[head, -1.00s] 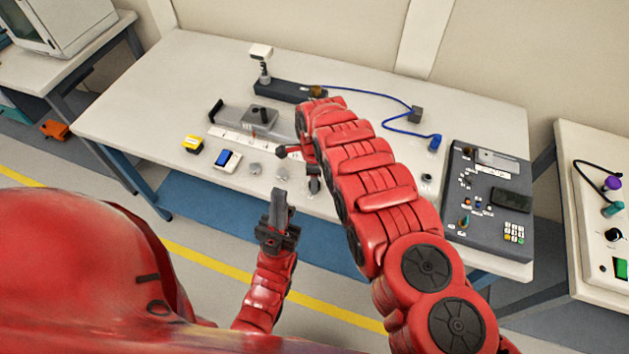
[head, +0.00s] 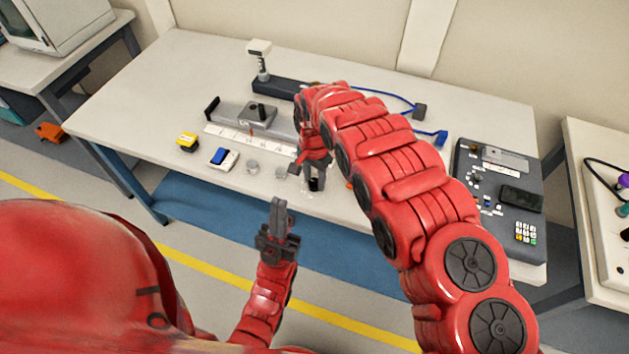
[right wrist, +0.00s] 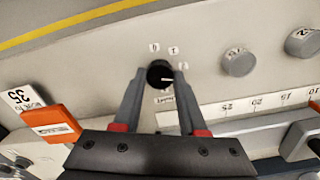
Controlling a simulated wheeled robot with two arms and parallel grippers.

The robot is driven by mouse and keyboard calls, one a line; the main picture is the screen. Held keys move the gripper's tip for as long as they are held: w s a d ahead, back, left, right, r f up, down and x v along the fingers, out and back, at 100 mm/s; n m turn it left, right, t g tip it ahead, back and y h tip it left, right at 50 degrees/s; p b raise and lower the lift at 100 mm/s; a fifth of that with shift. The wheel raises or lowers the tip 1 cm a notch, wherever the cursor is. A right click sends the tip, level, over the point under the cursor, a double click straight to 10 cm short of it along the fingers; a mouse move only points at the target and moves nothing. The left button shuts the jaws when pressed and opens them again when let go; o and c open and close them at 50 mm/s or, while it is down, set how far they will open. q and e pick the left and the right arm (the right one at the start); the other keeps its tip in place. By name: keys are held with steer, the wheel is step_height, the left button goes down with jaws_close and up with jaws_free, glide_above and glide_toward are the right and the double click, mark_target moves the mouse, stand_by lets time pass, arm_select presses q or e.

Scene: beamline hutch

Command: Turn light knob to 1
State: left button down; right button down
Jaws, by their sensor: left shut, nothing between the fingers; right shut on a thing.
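The black light knob (right wrist: 160,74) is on the pale bench top in the right wrist view, with a white pointer line directed to the right. Small printed marks (right wrist: 173,50) curve around its far and right sides, and a small label is below it. The pointer is nearest the rightmost mark; the digits are hard to read. My right gripper (head: 315,183) is shut on the knob, one finger on each side; in the head view the knob is a small dark shape. My left gripper (head: 280,205) is shut and empty, in front of the bench edge.
Two grey round knobs (right wrist: 238,62) (right wrist: 302,42) are beside it. A ruled rail (head: 240,136) lies behind. A blue-and-white switch (head: 223,158) and yellow box (head: 187,142) are left. A control box (head: 500,205) is right. An orange tag (right wrist: 52,124) shows in the wrist view.

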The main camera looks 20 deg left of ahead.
mark_target(314, 182)
steer(key=n+b, duration=0.1)
steer(key=n, duration=0.4)
steer(key=shift+n, duration=0.3)
steer(key=n, duration=0.2)
steer(key=shift+n+b, duration=0.75)
steer(key=shift+n, duration=1.65)
steer(key=shift+c, duration=2.2)
jaws_free()
steer(key=shift+r, duration=0.1)
step_height(314, 182, up, 17)
steer(key=b, duration=0.2)
